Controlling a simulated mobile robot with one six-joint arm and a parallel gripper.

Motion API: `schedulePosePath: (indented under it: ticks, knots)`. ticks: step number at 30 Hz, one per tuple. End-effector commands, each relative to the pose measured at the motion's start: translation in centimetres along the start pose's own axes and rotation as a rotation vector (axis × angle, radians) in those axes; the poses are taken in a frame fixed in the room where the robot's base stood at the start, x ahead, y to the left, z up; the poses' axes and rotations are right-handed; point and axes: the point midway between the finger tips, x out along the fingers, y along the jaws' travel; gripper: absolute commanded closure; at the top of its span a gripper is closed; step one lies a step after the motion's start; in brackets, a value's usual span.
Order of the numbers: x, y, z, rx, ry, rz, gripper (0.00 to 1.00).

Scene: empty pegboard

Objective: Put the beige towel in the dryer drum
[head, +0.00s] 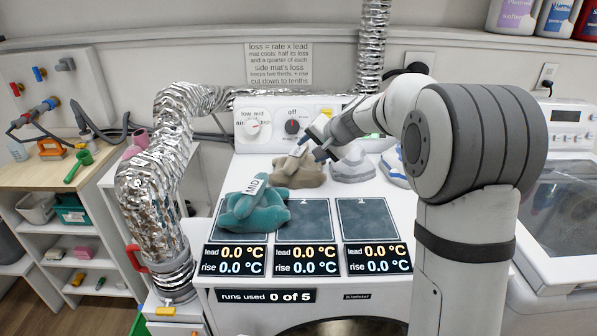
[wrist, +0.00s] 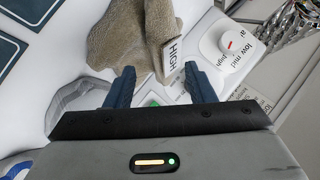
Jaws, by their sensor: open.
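The beige towel (head: 298,173) lies bunched on top of the white dryer, behind the row of dark mats. In the wrist view the beige towel (wrist: 130,32) lies just beyond the fingertips, with a white tag reading HIGH (wrist: 174,55). My gripper (head: 313,144) is at the towel's upper right in the head view. In the wrist view my gripper (wrist: 158,76) has its fingers apart, with the tag near one fingertip and no cloth clearly between them. The dryer's round front opening (head: 342,328) shows only its top edge at the bottom; the drum inside is hidden.
A teal towel (head: 254,212) tagged MID lies on the left mat. The middle mat (head: 303,220) and right mat (head: 366,220) are bare. A grey towel (head: 350,165) lies beside the beige one. A foil duct (head: 150,190) rises at the left.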

Motion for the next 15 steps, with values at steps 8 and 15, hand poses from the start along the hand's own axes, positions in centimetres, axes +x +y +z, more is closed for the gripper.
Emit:
schedulePosePath:
  ticks: [8,15]
  knots:
    - [3.2,-0.1,-0.8,0.024,0.010,-0.016,0.51]
    - [6.1,-0.3,-1.1,0.024,0.009,-0.014,0.51]
